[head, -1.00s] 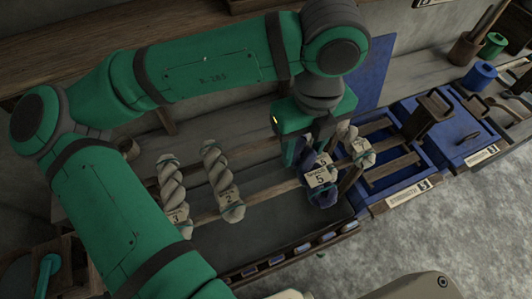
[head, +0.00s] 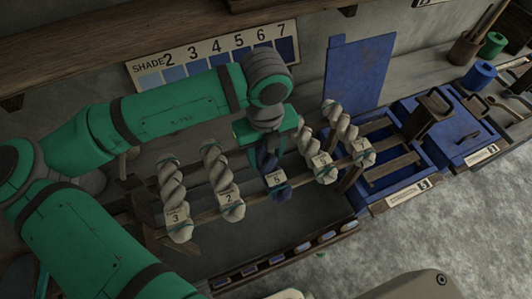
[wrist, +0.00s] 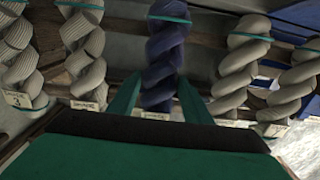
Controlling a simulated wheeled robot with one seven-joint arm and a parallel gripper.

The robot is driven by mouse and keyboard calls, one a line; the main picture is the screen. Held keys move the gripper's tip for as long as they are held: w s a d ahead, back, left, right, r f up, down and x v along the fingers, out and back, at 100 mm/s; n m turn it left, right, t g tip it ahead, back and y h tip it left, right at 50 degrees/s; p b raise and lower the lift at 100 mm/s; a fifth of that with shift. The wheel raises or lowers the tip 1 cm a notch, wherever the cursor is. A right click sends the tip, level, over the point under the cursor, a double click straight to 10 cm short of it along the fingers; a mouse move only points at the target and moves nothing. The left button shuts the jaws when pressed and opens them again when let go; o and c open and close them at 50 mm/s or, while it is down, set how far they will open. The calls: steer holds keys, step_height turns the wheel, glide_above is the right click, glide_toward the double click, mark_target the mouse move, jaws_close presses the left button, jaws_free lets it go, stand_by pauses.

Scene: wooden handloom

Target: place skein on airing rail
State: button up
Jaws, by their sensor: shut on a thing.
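My gripper (head: 267,152) is shut on the dark blue skein (head: 278,190), which carries a tag reading 5. In the wrist view the green fingers stand either side of the twisted blue skein (wrist: 162,75). The skein is lined up with the pale skeins across the wooden airing rail (head: 253,195), in the gap between skein 2 (head: 216,170) and a pale skein (head: 312,155) to its right. I cannot tell whether its weight rests on the bars. My gripper hides its upper part in the head view.
Skein 3 (head: 173,190) hangs at the left and skein 7 (head: 345,130) at the right. A shade card (head: 215,52) is on the wall behind. Blue trays (head: 385,165) stand to the right. A slotted strip (head: 290,255) runs along the front.

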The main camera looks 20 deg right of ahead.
mark_target(267, 156)
steer(key=shift+d+f, duration=0.1)
steer(key=shift+d, duration=0.05)
steer(key=o, duration=1.2)
steer(key=shift+s, duration=0.1)
steer(key=shift+c, duration=0.2)
step_height(267, 156, up, 12)
